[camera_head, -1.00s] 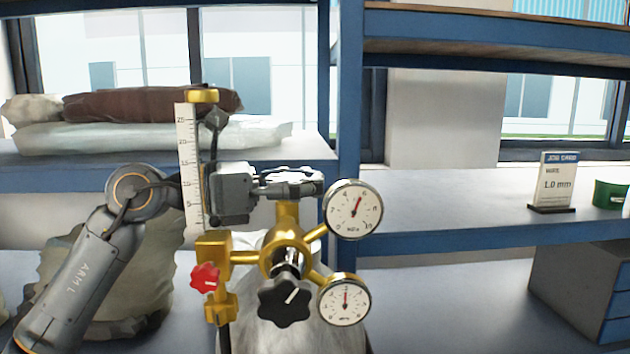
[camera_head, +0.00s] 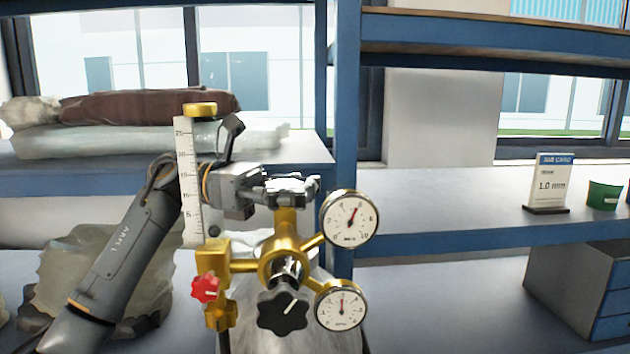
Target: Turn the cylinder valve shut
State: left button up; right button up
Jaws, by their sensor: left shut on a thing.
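The gas cylinder (camera_head: 262,338) stands upright at the centre front, mostly hidden behind its brass regulator (camera_head: 284,262). The regulator carries two round gauges, a black star knob (camera_head: 282,311) and a red knob (camera_head: 206,288). My left gripper (camera_head: 292,188) comes in from the left behind the flow tube. Its fingers are shut at the top of the brass valve stem (camera_head: 286,218), on the cylinder valve; the handle itself is largely hidden by the fingers. My right gripper is not in view.
A scaled flow tube (camera_head: 188,180) with a brass cap stands close in front of my left wrist. The upper gauge (camera_head: 350,217) is just right of the fingers. A blue shelf post (camera_head: 347,90) rises behind. A job card (camera_head: 550,183) and green tub (camera_head: 605,195) sit on the right shelf.

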pick_arm(q)
jog(key=shift+s+a+r+m+g+y+p, duration=0.15)
jog(key=shift+m+g+y+p, duration=0.4)
jog(key=shift+g, duration=0.3)
jog(key=shift+s+a+m+g+y+p, duration=0.15)
jog(key=shift+m+g+y+p, duration=0.2)
jog(key=shift+m+g, duration=0.4)
jog(key=o, duration=1.1)
jog(key=shift+o, duration=1.2)
jog(key=shift+w+a, duration=0.1)
jog(key=shift+a, duration=0.05)
notch_tip(320, 180, up, 10)
